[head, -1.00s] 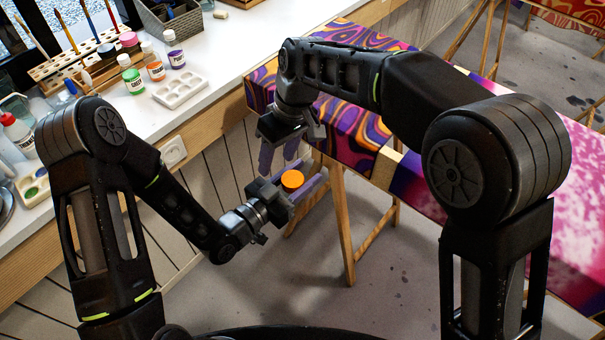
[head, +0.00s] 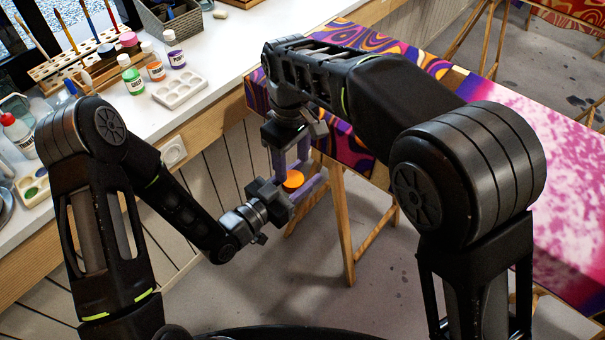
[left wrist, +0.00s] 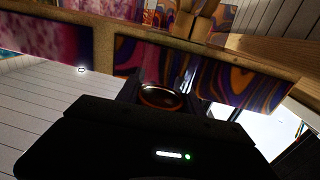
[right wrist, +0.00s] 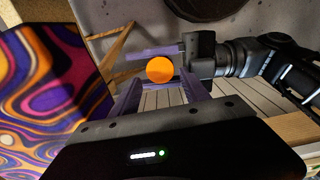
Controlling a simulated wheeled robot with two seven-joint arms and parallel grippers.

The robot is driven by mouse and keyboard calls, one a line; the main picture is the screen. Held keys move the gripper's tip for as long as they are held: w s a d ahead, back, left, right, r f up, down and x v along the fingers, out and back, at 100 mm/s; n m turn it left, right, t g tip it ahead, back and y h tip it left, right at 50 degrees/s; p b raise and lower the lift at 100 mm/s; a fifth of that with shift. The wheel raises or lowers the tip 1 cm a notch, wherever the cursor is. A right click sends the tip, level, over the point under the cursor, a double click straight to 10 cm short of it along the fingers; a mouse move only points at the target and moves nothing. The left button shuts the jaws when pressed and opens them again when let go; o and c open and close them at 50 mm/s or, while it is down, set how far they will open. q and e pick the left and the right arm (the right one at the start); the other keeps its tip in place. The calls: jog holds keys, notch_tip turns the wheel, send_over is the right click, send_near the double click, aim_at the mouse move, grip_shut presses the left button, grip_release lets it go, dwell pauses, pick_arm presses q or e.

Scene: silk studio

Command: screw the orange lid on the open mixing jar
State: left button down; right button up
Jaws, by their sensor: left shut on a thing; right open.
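The orange lid (head: 293,179) sits on top of what my left gripper (head: 296,192) is shut on, in the air in front of the worktop. In the left wrist view a dark, round-bottomed jar (left wrist: 160,97) shows between the left fingers. The jar's walls are mostly hidden in the head view. My right gripper (head: 292,165) points down from above, open, with its purple fingers around the lid's place. In the right wrist view the orange lid (right wrist: 160,69) lies just beyond and between the open right fingers (right wrist: 160,92). I cannot tell whether they touch it.
The white worktop (head: 215,62) at left holds paint bottles (head: 132,78), a palette (head: 180,91) and a brush rack. A table with patterned silk (head: 350,125) stands behind the grippers on wooden trestle legs (head: 343,225). Open floor lies below the grippers.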

aim_at(292, 179)
notch_tip(292, 179, down, 5)
jog(key=shift+r, duration=0.1)
jog(key=shift+c, duration=0.5)
grip_shut()
jog(key=m, duration=0.3)
dwell(0.4)
jog(key=shift+o, duration=1.9)
grip_release()
